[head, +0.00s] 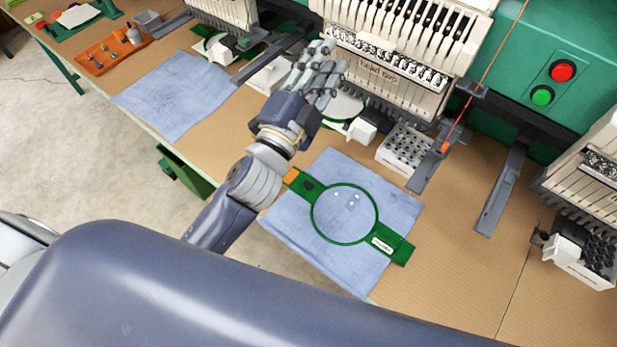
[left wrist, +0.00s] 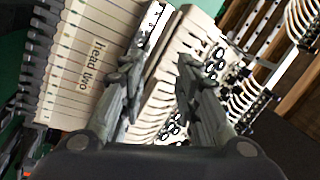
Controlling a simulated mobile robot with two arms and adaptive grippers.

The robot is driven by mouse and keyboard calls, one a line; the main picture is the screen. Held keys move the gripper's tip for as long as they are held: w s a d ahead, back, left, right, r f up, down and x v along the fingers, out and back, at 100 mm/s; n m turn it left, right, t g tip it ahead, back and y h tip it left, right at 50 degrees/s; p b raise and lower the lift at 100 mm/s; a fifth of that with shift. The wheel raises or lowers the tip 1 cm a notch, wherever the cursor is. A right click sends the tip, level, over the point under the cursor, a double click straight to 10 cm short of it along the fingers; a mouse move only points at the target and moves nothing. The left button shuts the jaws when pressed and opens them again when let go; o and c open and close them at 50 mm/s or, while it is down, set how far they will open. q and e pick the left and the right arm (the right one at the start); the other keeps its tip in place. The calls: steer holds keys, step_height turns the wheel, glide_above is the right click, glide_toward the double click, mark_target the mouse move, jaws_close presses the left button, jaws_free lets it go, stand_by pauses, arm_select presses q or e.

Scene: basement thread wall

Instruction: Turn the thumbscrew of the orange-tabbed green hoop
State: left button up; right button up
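The other arm bears a white label (head: 382,245). My left gripper (head: 328,66) is above and beyond the hoop, in front of the middle machine head. In the left wrist view its two fingers (left wrist: 160,62) are apart with nothing between them. My right gripper is not in view.
The embroidery head marked "head two" (head: 378,72) stands just behind my left gripper. Another green hoop (head: 336,124) sits below it, partly hidden. A white holed block (head: 404,150) and grey brackets (head: 500,192) stand to the right. A second blue cloth (head: 175,92) lies bare at left.

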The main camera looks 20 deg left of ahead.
arm_select(q)
steer(key=s+d+r+m+g+h, duration=0.4)
steer(key=d+m+h, duration=0.45)
steer(key=m, duration=0.25)
steer(key=s+d+r+m+g+h, duration=0.4)
steer(key=d+m+h, duration=0.4)
steer(key=m, duration=0.4)
steer(key=s+d+f+m+g, duration=0.4)
steer(key=d+m+g, duration=0.1)
steer(key=m+g, duration=0.45)
steer(key=m+g+y, duration=0.3)
steer(key=m+y, duration=0.8)
steer(key=y, duration=0.9)
glide_above(309, 183)
step_height(309, 183, down, 23)
step_height(309, 183, down, 10)
steer(key=p, duration=0.3)
